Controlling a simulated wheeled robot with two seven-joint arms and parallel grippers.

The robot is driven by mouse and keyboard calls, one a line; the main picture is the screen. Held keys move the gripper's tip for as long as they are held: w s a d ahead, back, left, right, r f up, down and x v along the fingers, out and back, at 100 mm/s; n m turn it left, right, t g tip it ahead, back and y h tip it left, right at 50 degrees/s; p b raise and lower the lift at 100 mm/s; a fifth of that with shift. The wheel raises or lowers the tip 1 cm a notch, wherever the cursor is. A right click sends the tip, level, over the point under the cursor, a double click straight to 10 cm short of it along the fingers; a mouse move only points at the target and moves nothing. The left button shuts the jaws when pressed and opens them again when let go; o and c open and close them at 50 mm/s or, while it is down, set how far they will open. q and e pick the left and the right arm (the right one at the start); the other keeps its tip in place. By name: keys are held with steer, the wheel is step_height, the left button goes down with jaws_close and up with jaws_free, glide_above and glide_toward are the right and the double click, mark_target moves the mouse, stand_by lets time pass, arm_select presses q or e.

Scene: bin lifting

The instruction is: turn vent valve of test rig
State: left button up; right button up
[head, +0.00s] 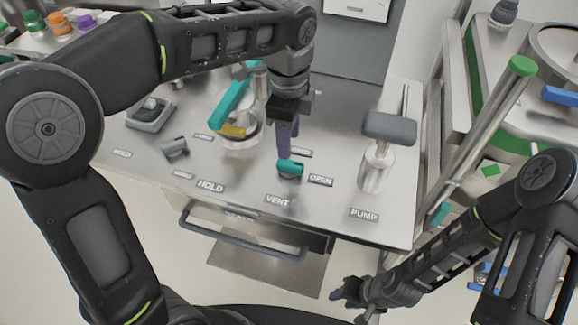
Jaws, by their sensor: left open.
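The vent valve (290,168) is a small knob with a teal handle on the steel rig top, behind the VENT label (277,200) and left of the OPEN label (320,180). My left gripper (285,148) points down with its purple fingers just behind the teal handle. It is open, though its fingers overlap in this view. I cannot tell whether they touch the handle. My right gripper (347,292) hangs low in front of the rig, away from the valve. Its purple fingers are too small and overlapped to judge.
A grey knob (174,147) stands near the HOLD label (210,186). A teal lever (230,103) rises behind the valve. The pump handle (390,127) stands at the right. A rail (245,240) runs along the rig's front. A green-capped post (490,118) stands further right.

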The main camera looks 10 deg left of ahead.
mark_target(288, 162)
arm_select(q)
steer(key=shift+f, duration=0.2)
step_height(288, 162, down, 8)
steer(key=shift+r, duration=0.2)
stand_by(0.5)
jaws_close()
stand_by(0.3)
